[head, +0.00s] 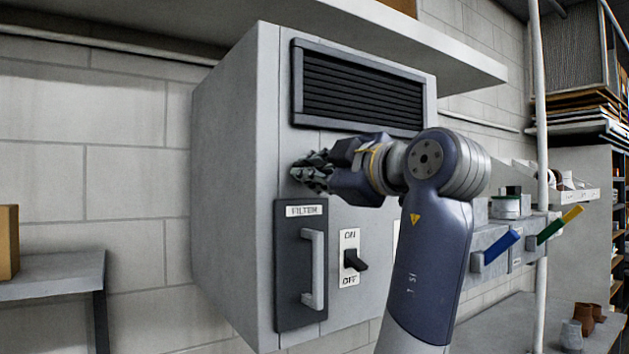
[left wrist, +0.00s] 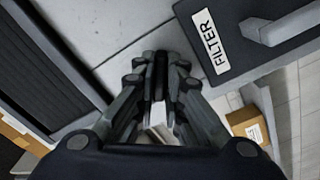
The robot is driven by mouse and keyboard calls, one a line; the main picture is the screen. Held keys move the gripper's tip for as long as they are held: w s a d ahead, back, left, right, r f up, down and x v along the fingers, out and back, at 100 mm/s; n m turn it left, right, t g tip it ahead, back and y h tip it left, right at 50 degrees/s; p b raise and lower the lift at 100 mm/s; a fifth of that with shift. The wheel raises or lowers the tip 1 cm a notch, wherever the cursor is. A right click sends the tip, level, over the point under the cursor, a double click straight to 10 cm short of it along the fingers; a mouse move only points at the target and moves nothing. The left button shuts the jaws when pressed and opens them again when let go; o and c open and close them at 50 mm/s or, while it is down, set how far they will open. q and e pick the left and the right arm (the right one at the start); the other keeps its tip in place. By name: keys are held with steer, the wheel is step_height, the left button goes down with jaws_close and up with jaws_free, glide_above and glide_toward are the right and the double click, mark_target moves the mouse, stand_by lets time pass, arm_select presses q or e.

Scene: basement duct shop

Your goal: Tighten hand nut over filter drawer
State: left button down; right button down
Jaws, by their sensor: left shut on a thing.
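The dark filter drawer (head: 288,262), labelled FILTER and with a grey upright handle, sits flush in the front of the grey cabinet (head: 236,180). My left gripper (head: 308,172) is at the cabinet front just above the drawer and below the vent. Its fingers are shut on the hand nut, which they hide almost wholly in both views. In the left wrist view the closed fingers (left wrist: 160,68) lie between the vent and the drawer (left wrist: 252,50). The nut's thread and seating cannot be seen. My right gripper is not in view.
A black louvred vent (head: 358,88) is above the gripper. An ON/OFF switch (head: 354,261) is right of the drawer. A shelf (head: 440,45) overhangs the cabinet. Grey bins with blue and green handles (head: 500,247) and a pale upright pipe (head: 541,150) stand to the right.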

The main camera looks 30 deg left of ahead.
arm_select(q)
steer(key=m+b, duration=0.1)
steer(key=m, duration=0.4)
steer(key=shift+f+m, duration=0.1)
steer(key=shift+m, duration=0.2)
steer(key=m+b, duration=0.1)
steer(key=m, duration=0.3)
steer(key=shift+m, duration=0.7)
steer(key=c, duration=1.7)
jaws_free()
steer(key=v, duration=1.2)
